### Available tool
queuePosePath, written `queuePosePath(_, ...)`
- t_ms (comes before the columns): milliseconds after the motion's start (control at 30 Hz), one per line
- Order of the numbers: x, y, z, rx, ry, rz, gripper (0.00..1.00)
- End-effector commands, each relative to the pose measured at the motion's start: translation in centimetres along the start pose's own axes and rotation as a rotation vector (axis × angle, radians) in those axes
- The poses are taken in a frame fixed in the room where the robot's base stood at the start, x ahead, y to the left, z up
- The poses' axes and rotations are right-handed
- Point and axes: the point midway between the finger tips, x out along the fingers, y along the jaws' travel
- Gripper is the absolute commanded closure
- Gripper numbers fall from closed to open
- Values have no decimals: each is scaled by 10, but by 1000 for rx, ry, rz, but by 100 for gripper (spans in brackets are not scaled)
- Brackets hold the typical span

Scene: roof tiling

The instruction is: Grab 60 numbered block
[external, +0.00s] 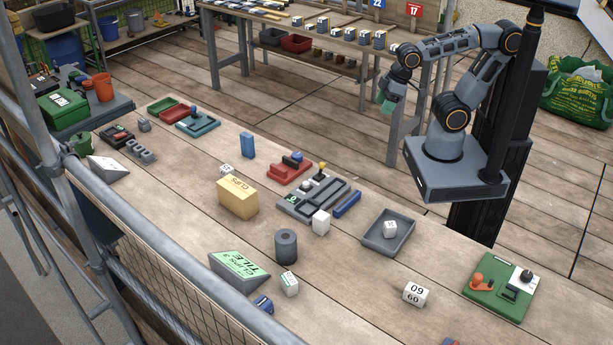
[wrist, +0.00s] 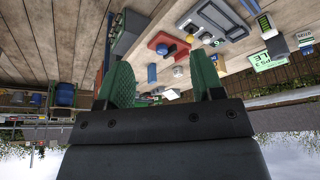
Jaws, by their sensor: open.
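The white block marked 60 (external: 416,294) sits on the near right part of the wooden table in the external view, between the grey tray and the green board. Its top and front faces carry dark digits. My gripper (external: 385,103) is raised beyond the table's far edge, well away from the block. In the wrist view my gripper (wrist: 162,68) has its two green fingers wide apart with nothing between them. I cannot make out the 60 block in the wrist view.
Another white block (external: 390,229) lies in the grey tray (external: 372,240). More white blocks stand near a dark cylinder (external: 286,245) and a tan box (external: 237,198). A green board (external: 490,300) with an orange part lies at the right. Bare wood surrounds the 60 block.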

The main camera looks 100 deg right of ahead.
Motion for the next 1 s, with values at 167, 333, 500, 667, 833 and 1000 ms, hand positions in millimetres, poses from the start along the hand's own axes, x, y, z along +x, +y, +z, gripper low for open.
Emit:
queuePosePath(167, 0, 0, 0, 0, 0, 0, 39)
queuePosePath(333, 0, 0, 0, 0, 0, 0, 39)
queuePosePath(500, 0, 0, 0, 0, 0, 0, 38)
queuePosePath(667, 0, 0, 0, 0, 0, 0, 23)
queuePosePath(833, 0, 0, 0, 0, 0, 0, 6)
queuePosePath(1000, 0, 0, 0, 0, 0, 0, 6)
